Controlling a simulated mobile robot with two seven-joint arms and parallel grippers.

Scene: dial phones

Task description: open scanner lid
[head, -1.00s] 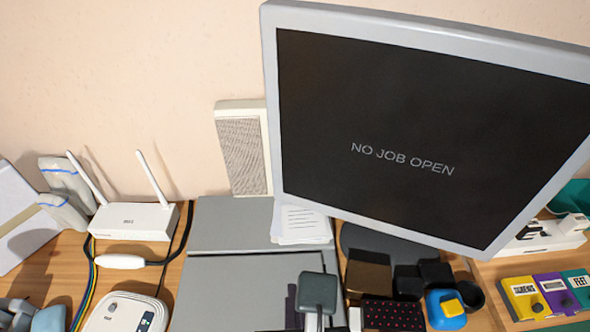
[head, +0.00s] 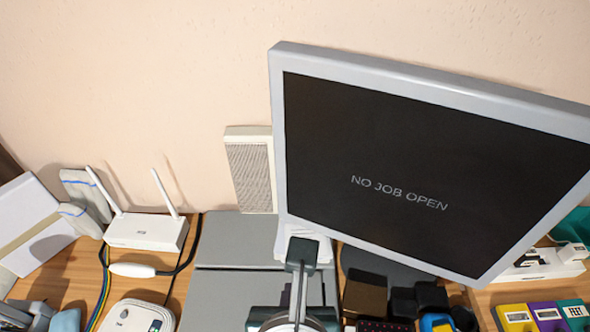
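The scanner is the flat grey box left of the monitor. Its lid (head: 220,292) looks down and shut; the grey rear section (head: 228,240) lies behind it across a seam. The lid's front edge is below the picture. My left gripper (head: 302,252) reaches up from the bottom middle, over the right side of the scanner. Its dark fingertips look together as one block, with nothing seen in them. Whether it touches the scanner I cannot tell. My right gripper is not in view.
The monitor (head: 430,170) reading NO JOB OPEN overhangs the right. A white router (head: 147,232) and cables stand left. Papers (head: 290,228) lie behind my gripper. A brown box (head: 365,297), dark blocks and coloured labelled boxes (head: 548,315) crowd the right front.

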